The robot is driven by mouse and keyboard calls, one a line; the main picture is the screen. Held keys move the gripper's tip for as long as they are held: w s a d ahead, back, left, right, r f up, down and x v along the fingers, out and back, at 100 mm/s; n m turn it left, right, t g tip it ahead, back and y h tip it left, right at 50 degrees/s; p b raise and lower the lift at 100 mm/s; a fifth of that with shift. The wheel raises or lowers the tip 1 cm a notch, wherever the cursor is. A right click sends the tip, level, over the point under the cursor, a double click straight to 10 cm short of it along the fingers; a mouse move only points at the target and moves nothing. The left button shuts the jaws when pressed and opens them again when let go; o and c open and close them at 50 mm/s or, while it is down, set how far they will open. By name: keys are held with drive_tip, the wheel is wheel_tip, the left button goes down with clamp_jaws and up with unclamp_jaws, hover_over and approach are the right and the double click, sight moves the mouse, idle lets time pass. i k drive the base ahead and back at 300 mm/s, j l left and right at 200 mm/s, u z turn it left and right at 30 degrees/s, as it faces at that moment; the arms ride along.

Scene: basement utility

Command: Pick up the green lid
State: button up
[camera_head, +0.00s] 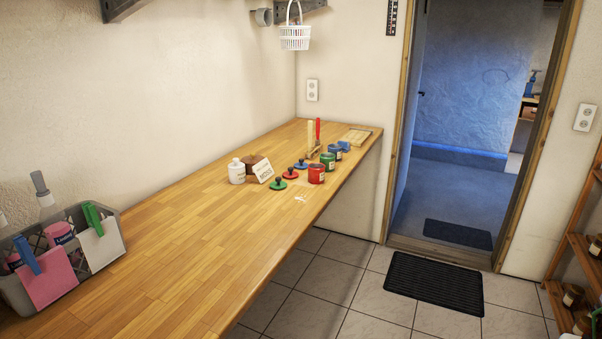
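The green lid (278,184) is a small round disc with a dark knob on top. It lies flat on the wooden counter (190,235), nearest of the three lids. A red lid (290,174) and a blue lid (301,164) lie in a row behind it. A red jar (317,173), a green jar (328,160) and a blue jar (336,152) stand to the right of the lids, near the counter's right edge. My gripper is not in view.
A white bottle (236,172), a brown block (254,164) and a small card (264,172) stand left of the lids. A grey basket (119,225) with pegs and cards sits at the counter's left. The near counter and tiled floor (311,311) are clear. A black mat (435,284) lies before the doorway.

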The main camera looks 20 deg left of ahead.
sight(277, 183)
drive_tip(key=i+u, duration=0.25)
drive_tip(key=i, duration=1.55)
drive_tip(key=i+u, duration=0.2)
drive_tip(key=i, duration=0.25)
drive_tip(key=i+l+u, duration=0.25)
drive_tip(key=i, duration=0.2)
drive_tip(key=i+j+u, duration=0.15)
drive_tip(key=i+u, duration=0.15)
drive_tip(key=u, duration=0.15)
drive_tip(key=i+u, duration=0.3)
drive_tip(key=u, duration=0.15)
drive_tip(key=i+u, duration=0.3)
drive_tip(key=u, duration=3.8)
drive_tip(key=k+l, duration=0.05)
drive_tip(key=l, duration=0.05)
